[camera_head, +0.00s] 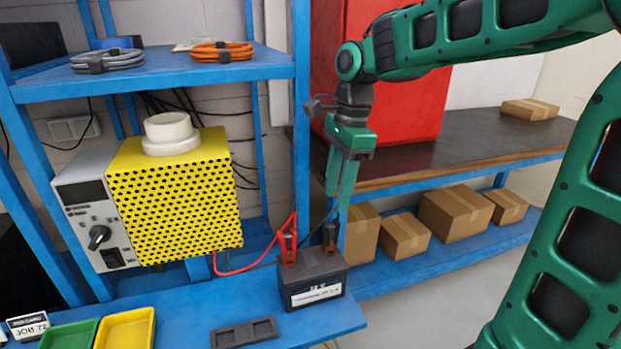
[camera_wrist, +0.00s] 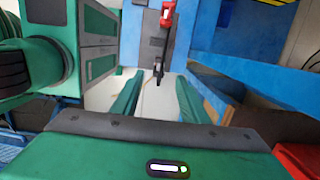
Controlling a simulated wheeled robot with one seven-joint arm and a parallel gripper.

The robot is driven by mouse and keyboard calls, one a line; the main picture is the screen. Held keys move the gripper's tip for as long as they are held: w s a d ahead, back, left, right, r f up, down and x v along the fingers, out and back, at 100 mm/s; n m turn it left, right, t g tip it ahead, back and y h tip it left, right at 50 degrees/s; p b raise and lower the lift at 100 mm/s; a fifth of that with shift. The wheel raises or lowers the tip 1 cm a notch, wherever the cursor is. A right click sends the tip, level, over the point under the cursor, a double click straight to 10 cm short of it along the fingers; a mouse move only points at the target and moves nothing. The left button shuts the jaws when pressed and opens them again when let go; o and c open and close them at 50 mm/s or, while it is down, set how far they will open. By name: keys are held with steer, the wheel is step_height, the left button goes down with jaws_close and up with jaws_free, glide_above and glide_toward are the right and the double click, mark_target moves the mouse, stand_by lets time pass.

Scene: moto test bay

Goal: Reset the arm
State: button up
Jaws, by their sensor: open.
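My green gripper (camera_head: 338,190) hangs pointing down above the black battery (camera_head: 312,292), near its right end. The jaws are open and nothing shows between them. In the wrist view the two green fingers (camera_wrist: 157,88) stand apart, with the black clamp (camera_wrist: 158,70) beyond them in line with the gap. In the head view the black clamp (camera_head: 329,238) sits at the battery's right terminal, below the fingertips. The red clamp (camera_head: 288,248) sits at the left terminal, with a red cable leading left. The clamps' exact grip on the terminals is too small to tell.
A blue upright (camera_head: 300,120) rises close left of my gripper. Cardboard boxes (camera_head: 455,212) fill the shelf at right. A red cabinet (camera_head: 425,110) stands behind the arm.

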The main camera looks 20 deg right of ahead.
steer(key=s+d+f+n, duration=0.3)
steer(key=s+d+n, duration=0.1)
steer(key=s, duration=0.3)
steer(key=s+d+f+n, duration=0.2)
steer(key=s+d+n, duration=0.1)
steer(key=s+d, duration=0.4)
steer(key=s+d+f+n+h, duration=0.1)
steer(key=s+d+f+n, duration=0.2)
steer(key=s, duration=0.6)
steer(key=shift+s+d+f+n, duration=0.2)
steer(key=shift+d+f+n, duration=0.15)
steer(key=shift+d+n, duration=0.65)
steer(key=shift+d, duration=0.2)
steer(key=shift+w+f, duration=0.25)
steer(key=shift+w, duration=0.4)
